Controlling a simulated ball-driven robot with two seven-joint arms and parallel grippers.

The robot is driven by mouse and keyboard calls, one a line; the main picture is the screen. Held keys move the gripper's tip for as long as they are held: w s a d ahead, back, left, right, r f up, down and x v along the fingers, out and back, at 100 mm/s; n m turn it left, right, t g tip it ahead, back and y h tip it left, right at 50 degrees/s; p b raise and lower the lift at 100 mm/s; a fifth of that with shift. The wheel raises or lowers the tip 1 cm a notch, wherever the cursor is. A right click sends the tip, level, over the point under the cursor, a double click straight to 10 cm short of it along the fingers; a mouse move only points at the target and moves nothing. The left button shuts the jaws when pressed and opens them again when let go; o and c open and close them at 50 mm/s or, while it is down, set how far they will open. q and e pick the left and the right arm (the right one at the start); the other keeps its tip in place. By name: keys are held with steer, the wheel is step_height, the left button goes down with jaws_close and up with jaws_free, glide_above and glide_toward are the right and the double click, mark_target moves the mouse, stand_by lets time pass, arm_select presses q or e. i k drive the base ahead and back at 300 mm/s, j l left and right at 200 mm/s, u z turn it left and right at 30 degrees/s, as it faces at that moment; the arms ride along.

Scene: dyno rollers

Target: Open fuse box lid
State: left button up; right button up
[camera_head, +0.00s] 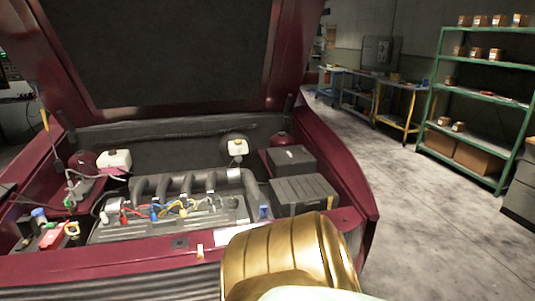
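An open car engine bay fills the left and middle of the head view. Two dark boxes sit at its right side. The rear one is a smooth black box (289,160) with a small pale mark on its top. The front one is a wider black box (303,192) with a ribbed top. Both look closed. I cannot tell for certain which is the fuse box. A gold part of my own body covers the bottom middle and the front edge of the car there. Neither of my grippers shows.
The raised hood (180,50) hangs above the bay. The engine (170,215) with coloured wires lies left of the boxes. A green shelf (480,110) with cartons and a workbench (380,85) stand at the right and back. The grey floor (430,230) between is clear.

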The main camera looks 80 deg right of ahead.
mark_target(286, 159)
steer(key=z, duration=2.95)
steer(key=i+l+z, duration=0.25)
steer(key=z, duration=0.15)
steer(key=i+l+z, duration=0.55)
steer(key=i+z, duration=0.15)
steer(key=z, duration=0.15)
steer(key=i+l+z, duration=0.2)
steer(key=i, duration=0.25)
steer(key=i+z, duration=0.2)
steer(key=i, duration=0.25)
steer(key=i+u, duration=0.75)
steer(key=i+l+u, duration=0.15)
steer(key=u, duration=0.25)
steer(key=i+l, duration=0.05)
